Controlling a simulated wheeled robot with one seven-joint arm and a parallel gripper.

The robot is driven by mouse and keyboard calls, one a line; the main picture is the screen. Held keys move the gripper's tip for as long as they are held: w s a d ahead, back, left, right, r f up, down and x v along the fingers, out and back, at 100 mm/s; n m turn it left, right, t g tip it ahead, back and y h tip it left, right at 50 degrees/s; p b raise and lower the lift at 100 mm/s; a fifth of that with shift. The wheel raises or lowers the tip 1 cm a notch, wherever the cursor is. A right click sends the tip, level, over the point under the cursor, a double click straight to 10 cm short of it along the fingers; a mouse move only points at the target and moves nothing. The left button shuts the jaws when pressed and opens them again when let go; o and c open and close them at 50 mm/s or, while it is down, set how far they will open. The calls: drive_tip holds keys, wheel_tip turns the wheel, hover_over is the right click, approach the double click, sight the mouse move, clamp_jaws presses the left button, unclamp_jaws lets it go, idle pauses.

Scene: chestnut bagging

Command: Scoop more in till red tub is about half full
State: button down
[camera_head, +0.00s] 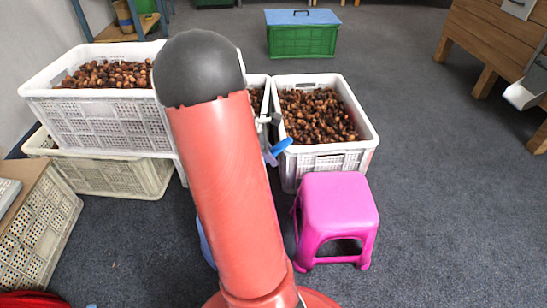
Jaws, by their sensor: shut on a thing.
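My red arm with a black joint crosses the middle of the view and hides much of what lies behind it. My gripper (268,120) shows only in part, just right of the arm, at the left edge of the right chestnut crate (365,132). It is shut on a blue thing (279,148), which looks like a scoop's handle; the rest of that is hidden. Brown chestnuts (318,114) fill much of the crate. A red object (32,299), cut off at the bottom left corner, may be the red tub; its contents do not show.
A pink stool (338,198) stands before the right crate. A white crate of chestnuts (95,120) rests on another crate (110,178) at left. A green box with a blue lid (302,40) stands behind.

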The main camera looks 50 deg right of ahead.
drive_tip(key=shift+w+a+r+g+h+p, duration=0.5)
drive_tip(key=shift+w+r+p, duration=0.1)
drive_tip(key=shift+r, duration=0.1)
drive_tip(key=shift+w+a+r+g+h+p, duration=0.4)
drive_tip(key=shift+w+r+g+p, duration=0.1)
drive_tip(key=shift+r+p, duration=0.15)
drive_tip(key=shift+w+a+r+g+p, duration=0.35)
drive_tip(key=shift+w+a+g+p, duration=0.05)
drive_tip(key=shift+p, duration=0.3)
drive_tip(key=s+d+f+t+y, duration=0.2)
drive_tip(key=s+d+f+t, duration=0.1)
drive_tip(key=shift+s+f, duration=0.2)
drive_tip(key=shift+s, duration=0.05)
wheel_tip(320, 180, down, 7)
drive_tip(key=s+d+t+y+p, duration=0.2)
drive_tip(key=t+y, duration=0.3)
drive_tip(key=shift+s+d+r+t, duration=0.15)
drive_tip(key=shift+s+d+t, duration=0.1)
drive_tip(key=shift+s+t, duration=0.15)
drive_tip(key=shift+r, duration=0.1)
